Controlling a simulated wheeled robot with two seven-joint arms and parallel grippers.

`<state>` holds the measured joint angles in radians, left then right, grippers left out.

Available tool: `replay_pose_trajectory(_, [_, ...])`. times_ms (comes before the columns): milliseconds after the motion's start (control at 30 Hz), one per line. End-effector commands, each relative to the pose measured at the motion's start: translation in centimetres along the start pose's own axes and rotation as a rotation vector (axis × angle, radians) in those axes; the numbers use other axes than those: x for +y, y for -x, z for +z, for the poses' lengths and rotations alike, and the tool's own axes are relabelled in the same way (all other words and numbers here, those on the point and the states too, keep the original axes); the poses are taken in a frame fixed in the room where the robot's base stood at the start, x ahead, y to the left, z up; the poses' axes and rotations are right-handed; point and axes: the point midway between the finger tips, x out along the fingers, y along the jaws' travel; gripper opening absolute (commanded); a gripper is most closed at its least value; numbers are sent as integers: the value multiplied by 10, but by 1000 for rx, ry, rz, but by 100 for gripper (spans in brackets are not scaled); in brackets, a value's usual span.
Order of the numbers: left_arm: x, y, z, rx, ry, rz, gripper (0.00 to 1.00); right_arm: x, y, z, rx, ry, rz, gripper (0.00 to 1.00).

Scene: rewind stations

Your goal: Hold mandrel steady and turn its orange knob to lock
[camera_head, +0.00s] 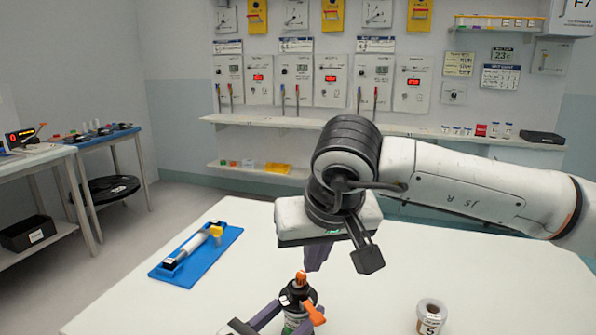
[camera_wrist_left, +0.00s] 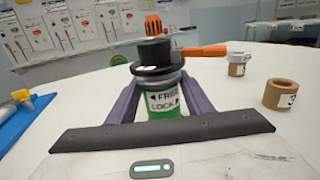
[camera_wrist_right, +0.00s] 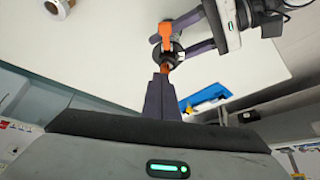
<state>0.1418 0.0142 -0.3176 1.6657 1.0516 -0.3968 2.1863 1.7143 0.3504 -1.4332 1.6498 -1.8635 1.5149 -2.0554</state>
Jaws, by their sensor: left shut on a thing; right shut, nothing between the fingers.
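The mandrel (camera_wrist_left: 164,100) stands upright, with a green body, black flange and a label reading FREE and LOCK with arrows. A ribbed orange knob (camera_wrist_left: 153,25) tops it, and an orange lever (camera_wrist_left: 205,51) sticks out to the right. In the head view the knob (camera_head: 301,277) and lever (camera_head: 314,314) show low in the middle. My left gripper (camera_wrist_left: 162,98) is shut on the mandrel's body, one purple finger on each side. My right gripper (camera_head: 316,262) is shut and empty just above the knob, pointing down; its fingers also show in the right wrist view (camera_wrist_right: 163,82).
A blue tray (camera_head: 163,273) with a white roller lies on the white table's left. A cardboard core (camera_head: 431,316) stands at the right; the left wrist view shows another core (camera_wrist_left: 287,95). A side table (camera_head: 110,137) and wall shelf (camera_head: 270,123) stand beyond.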

Motion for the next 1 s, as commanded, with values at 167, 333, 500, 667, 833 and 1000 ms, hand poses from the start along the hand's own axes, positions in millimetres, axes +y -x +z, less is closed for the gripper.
replay_pose_trajectory(167, [0, 0, -1, 2, 1, -1, 17, 0, 16, -9, 1, -1, -1, 0])
replay_pose_trajectory(333, [0, 0, -1, 2, 1, -1, 17, 0, 19, -10, 0, 0, -1, 0])
replay_pose_trajectory(500, [0, 0, -1, 2, 1, -1, 17, -1, 19, -10, 0, 0, -1, 0])
replay_pose_trajectory(667, [0, 0, -1, 2, 1, -1, 17, -17, 24, -14, 1, 3, -3, 0])
replay_pose_trajectory(833, [0, 0, -1, 2, 1, -1, 17, -24, 23, -14, -1, 0, 0, 0])
replay_pose_trajectory(1000, [0, 0, -1, 2, 1, -1, 17, -24, 7, -5, -3, 0, -1, 0])
